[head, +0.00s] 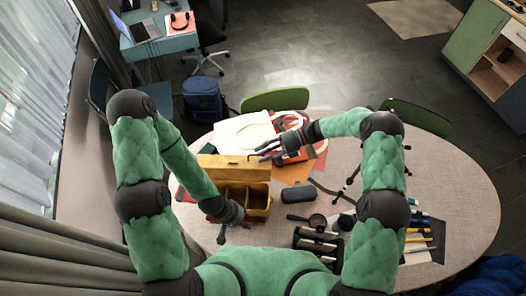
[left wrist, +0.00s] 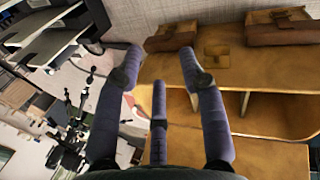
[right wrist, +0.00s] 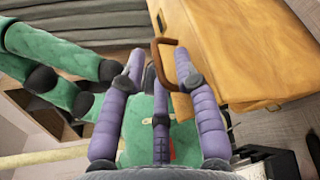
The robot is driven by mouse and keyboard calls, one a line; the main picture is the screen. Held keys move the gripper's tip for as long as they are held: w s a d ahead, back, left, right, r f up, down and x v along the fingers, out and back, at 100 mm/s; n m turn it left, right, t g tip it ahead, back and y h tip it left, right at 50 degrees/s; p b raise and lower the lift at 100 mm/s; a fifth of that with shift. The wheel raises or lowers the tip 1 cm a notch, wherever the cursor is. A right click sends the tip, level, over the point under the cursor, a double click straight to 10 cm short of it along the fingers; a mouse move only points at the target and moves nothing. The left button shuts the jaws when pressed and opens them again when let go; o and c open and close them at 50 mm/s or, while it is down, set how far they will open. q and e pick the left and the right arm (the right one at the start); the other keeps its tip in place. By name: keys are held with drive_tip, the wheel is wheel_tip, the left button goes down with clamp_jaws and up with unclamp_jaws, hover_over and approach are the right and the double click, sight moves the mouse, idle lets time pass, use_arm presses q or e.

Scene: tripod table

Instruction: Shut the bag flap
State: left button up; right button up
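The tan leather bag (head: 265,212) stands open on the table's left side, its compartments showing. Its flap (head: 225,169) is folded back, away from me. My left gripper (head: 221,232) is at the bag's near side. In the left wrist view its fingers (left wrist: 160,65) are spread, with the bag's wall and compartments (left wrist: 260,110) beside and beyond them. My right gripper (head: 268,153) is by the flap's right end. In the right wrist view its fingers (right wrist: 160,65) are spread, with the brown handle (right wrist: 157,50) showing between them and the flap (right wrist: 240,50) to the right. Contact with the handle is unclear.
A dark case (head: 298,192) lies right of the bag. A magnifier-like item (head: 316,220) and a black tray (head: 318,243) lie nearer me. Papers (head: 245,135) lie behind the flap. A small tripod (head: 350,185) stands to the right. The table's far right is clear.

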drive_tip(key=shift+a, duration=0.15)
clamp_jaws()
